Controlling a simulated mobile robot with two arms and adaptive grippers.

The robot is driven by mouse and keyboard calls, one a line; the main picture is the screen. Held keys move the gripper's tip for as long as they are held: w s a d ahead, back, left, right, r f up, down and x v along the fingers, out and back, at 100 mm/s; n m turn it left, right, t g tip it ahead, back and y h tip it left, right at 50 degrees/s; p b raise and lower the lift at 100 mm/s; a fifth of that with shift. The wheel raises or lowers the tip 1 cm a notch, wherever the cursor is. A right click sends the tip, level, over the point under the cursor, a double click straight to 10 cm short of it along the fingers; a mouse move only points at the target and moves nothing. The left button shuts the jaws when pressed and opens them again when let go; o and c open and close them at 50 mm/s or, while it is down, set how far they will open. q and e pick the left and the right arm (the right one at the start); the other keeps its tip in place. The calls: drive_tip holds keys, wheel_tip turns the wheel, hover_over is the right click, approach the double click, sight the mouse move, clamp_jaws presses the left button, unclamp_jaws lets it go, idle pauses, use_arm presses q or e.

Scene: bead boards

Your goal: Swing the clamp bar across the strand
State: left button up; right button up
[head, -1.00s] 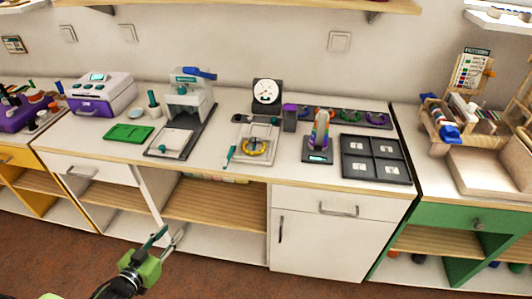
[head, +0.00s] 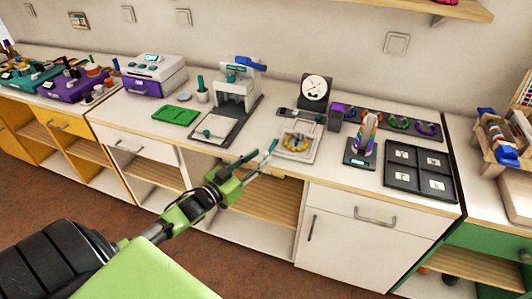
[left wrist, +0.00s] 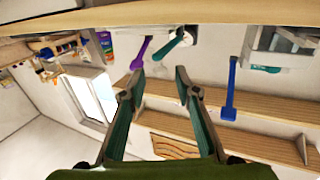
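I take the ring to be the strand. A teal piece shows at the board's left side, close to my left fingertips; I cannot tell a clamp bar handle from a finger there. My left gripper (head: 255,155) is open in front of the counter edge, just left of the board. In the left wrist view its two fingers (left wrist: 154,88) are apart with nothing between them. A teal handle-like piece (left wrist: 170,47) shows beyond them. My right gripper is not in view.
A press (head: 236,88) with a blue lever stands left of the board. A round dial (head: 315,88) stands behind it. A bead cone stand (head: 366,138) and a dark four-part tray (head: 420,172) are to the right. A green mat (head: 176,115) lies left.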

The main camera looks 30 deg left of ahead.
sight(264, 155)
use_arm(q)
drive_tip(key=shift+w+d, duration=0.15)
drive_tip(key=shift+w, duration=0.8)
drive_tip(key=shift+w+d, duration=0.15)
drive_tip(key=shift+w, duration=0.75)
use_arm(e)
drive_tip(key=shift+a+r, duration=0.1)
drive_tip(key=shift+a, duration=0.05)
use_arm(q)
drive_tip(key=shift+c, duration=0.4)
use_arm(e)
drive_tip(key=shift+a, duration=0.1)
use_arm(q)
clamp_jaws()
